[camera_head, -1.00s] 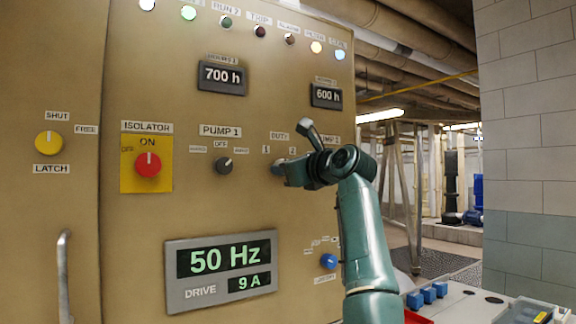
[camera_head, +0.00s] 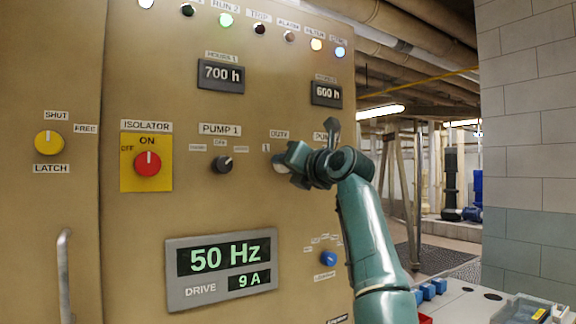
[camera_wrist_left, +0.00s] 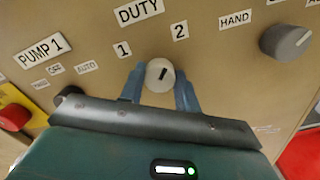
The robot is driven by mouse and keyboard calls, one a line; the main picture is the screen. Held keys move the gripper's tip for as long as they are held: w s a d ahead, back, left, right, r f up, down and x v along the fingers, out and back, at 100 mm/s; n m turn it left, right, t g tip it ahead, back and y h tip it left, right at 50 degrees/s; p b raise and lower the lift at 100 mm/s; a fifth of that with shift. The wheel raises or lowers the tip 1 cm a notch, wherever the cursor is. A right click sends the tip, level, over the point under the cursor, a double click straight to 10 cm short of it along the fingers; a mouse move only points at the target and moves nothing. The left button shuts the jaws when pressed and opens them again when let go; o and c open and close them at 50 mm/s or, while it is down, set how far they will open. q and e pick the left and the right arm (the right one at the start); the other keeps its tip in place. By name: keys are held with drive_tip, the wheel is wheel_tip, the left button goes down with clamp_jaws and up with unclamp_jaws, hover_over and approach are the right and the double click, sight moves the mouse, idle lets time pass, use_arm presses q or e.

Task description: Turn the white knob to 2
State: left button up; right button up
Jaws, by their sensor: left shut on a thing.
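The white knob (camera_wrist_left: 159,75) sits under the DUTY label (camera_wrist_left: 139,11) on the tan panel, with a "1" label (camera_wrist_left: 122,50) to its upper left and a "2" label (camera_wrist_left: 180,31) to its upper right. Its dark pointer mark slants up and right, toward the 2 side. My left gripper (camera_wrist_left: 160,88) is shut on the knob, one blue finger on each side. In the head view, the left gripper (camera_head: 288,164) covers most of the knob (camera_head: 277,162) and the 2 label. My right gripper is not in view.
The grey PUMP 1 knob (camera_head: 222,162) and red isolator knob (camera_head: 147,164) are to the left. Another grey knob (camera_wrist_left: 286,41) is near the HAND label. A blue knob (camera_head: 328,258) is below.

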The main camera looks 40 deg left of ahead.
use_arm(q)
drive_tip(key=shift+f+m, duration=0.1)
drive_tip(key=shift+m, duration=0.5)
drive_tip(key=o, duration=1)
drive_tip(key=shift+d, duration=0.1)
drive_tip(key=b+v, duration=0.4)
drive_tip(key=v, duration=0.9)
drive_tip(key=shift+b, duration=0.35)
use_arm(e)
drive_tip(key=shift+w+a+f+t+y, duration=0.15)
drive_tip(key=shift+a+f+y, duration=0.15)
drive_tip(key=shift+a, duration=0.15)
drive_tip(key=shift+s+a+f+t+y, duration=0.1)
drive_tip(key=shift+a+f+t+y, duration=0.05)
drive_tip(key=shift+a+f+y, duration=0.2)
use_arm(q)
drive_tip(key=shift+f, duration=0.1)
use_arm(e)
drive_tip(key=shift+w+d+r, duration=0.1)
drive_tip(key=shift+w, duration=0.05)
